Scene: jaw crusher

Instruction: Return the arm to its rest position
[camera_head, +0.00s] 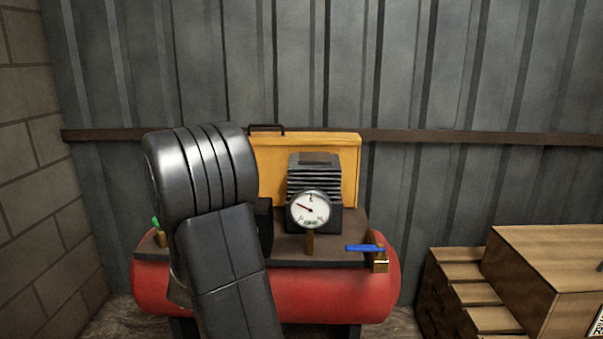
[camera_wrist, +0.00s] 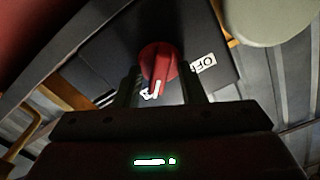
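In the wrist view, a red rotary knob (camera_wrist: 160,60) with a white mark sits on a dark box (camera_wrist: 207,38) next to a white OFF label (camera_wrist: 203,64). My gripper (camera_wrist: 162,82) is close to the knob, its two dark fingers apart on either side of it. They look open, with a gap at least on the right. In the head view, my grey arm (camera_head: 222,240) stands raised in front of the left part of a red compressor (camera_head: 345,285). My gripper is hidden behind the arm there.
The compressor carries a pressure gauge (camera_head: 311,209), a blue valve handle (camera_head: 364,248) and a yellow panel (camera_head: 268,165) behind. A wooden crate (camera_head: 545,262) stands at right. A block wall (camera_head: 30,170) is at left and a corrugated metal wall (camera_head: 400,70) behind.

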